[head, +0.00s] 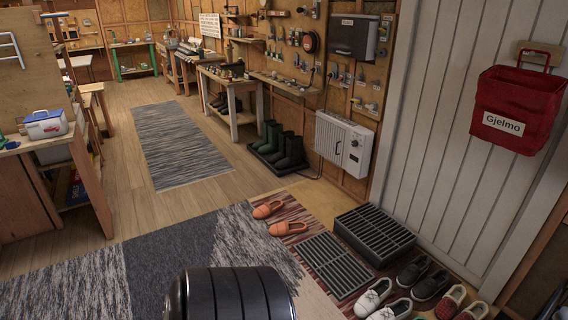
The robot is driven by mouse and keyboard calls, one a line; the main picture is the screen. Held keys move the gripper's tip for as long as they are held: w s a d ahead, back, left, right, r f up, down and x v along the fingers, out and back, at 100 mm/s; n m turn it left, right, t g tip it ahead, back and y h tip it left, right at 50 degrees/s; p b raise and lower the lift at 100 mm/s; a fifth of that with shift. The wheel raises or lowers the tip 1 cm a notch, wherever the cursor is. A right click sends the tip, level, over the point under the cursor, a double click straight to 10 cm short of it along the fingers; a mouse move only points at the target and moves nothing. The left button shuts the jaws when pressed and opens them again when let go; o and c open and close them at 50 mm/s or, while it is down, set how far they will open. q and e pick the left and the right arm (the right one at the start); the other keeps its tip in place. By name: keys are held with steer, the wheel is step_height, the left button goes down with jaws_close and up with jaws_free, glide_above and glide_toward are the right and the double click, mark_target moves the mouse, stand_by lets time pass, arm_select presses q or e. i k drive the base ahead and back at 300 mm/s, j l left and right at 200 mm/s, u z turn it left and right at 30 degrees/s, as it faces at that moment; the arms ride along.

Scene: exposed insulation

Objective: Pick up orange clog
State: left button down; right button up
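A pair of orange clogs lies on the striped rug in the middle of the head view. One orange clog (267,209) is farther back, the other orange clog (288,228) a little nearer and to the right. They sit apart from each other, flat on the floor covering. Neither of my grippers shows in the view, and nothing touches the clogs.
A dark grate mat (333,264) and a raised black grate (374,234) lie right of the clogs. Several shoes, among them white shoes (374,296), stand at the lower right. Boots (280,147) stand behind. A grey rug (177,142) and bare wood floor are clear.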

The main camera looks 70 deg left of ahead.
mark_target(285, 228)
steer(key=u, duration=2.35)
steer(key=i, duration=0.5)
steer(key=u, duration=0.05)
